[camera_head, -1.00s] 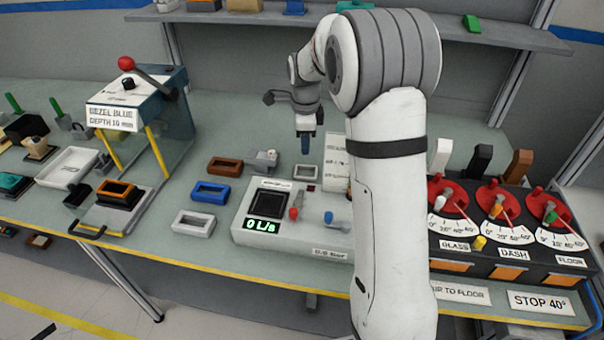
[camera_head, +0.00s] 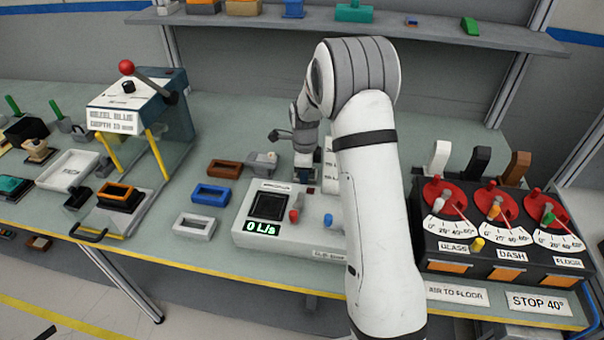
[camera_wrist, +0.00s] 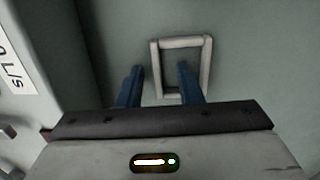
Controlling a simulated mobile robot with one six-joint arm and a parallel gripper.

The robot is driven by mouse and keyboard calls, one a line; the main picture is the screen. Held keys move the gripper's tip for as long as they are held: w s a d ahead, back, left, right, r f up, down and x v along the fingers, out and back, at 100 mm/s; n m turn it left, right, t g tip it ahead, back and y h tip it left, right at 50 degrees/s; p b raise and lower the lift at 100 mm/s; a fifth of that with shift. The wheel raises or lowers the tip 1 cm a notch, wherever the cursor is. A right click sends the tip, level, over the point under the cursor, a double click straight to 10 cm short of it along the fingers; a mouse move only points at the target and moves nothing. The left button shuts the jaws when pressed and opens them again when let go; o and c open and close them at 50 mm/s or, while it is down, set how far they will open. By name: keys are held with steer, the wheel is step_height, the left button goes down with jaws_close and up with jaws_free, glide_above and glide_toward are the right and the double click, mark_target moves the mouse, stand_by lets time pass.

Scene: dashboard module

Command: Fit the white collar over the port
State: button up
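A white square collar (camera_wrist: 154,70), an open frame, lies on the bench in the wrist view. My gripper (camera_wrist: 160,82) is open and points down over it. The left finger is outside the collar's left side; the right finger overlaps its opening. I cannot tell how far the tips are above it. In the head view my gripper (camera_head: 304,178) is low behind the white flow box, and the collar is mostly hidden. A dark square opening (camera_head: 267,206), which looks like the port, is on top of that box (camera_head: 245,233); its display reads 0 L/s.
Blue (camera_head: 210,194), brown (camera_head: 224,169) and white (camera_head: 194,226) rectangular frames lie left of the box. Red and blue knobs rise from the box beside the opening. A bezel press (camera_head: 140,108) stands further left, and a dial panel (camera_head: 500,252) at right.

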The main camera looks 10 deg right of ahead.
steer(key=shift+c, duration=0.5)
jaws_close()
steer(key=shift+r, duration=0.1)
